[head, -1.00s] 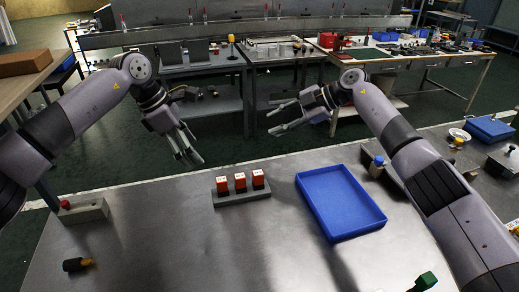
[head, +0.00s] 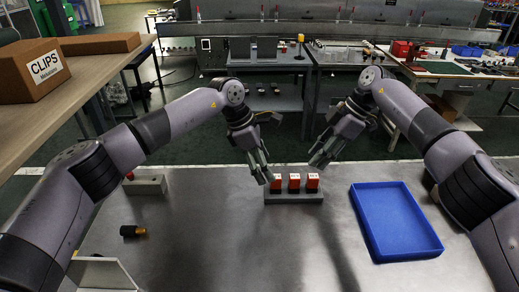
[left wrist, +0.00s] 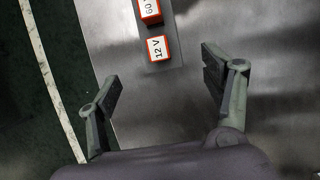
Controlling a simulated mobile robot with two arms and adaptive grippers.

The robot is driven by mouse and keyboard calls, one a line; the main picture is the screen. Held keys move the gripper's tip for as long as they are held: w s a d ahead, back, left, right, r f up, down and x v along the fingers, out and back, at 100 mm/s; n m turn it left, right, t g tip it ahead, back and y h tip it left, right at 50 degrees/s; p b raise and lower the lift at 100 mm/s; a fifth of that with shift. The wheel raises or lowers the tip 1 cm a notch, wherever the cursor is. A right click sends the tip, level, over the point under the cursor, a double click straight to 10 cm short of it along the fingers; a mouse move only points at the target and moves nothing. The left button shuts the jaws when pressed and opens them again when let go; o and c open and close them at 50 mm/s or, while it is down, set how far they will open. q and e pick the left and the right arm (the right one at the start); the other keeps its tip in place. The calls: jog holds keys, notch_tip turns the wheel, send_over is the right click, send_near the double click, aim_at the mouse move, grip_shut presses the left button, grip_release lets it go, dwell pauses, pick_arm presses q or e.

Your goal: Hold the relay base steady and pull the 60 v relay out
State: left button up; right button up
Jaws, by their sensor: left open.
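Three red-orange relays with white tops stand in a row in a grey relay base (head: 295,198) on the metal table. In the left wrist view the end relay (left wrist: 158,48) reads 12 V. The one beyond it, the 60 V relay (left wrist: 150,10), is cut by the frame's top edge. In the head view the 60 V relay (head: 294,182) seems to be the middle one. My left gripper (head: 262,177) is open and empty, at the row's left end, fingers either side of its line in the left wrist view (left wrist: 160,70). My right gripper (head: 318,160) hangs behind the right end, apart from the relays; its opening is unclear.
A blue tray (head: 440,246) lies right of the base. A grey box with a red button (head: 147,186) stands at the back left, and a black-and-orange part (head: 133,231) lies front left. The table in front of the base is clear.

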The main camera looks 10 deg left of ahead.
aim_at(276, 186)
pick_arm(q)
jog(key=x, duration=0.9)
jog(key=shift+f, duration=0.2)
jog(key=c, duration=1.4)
pick_arm(e)
jog(key=shift+c, duration=0.4)
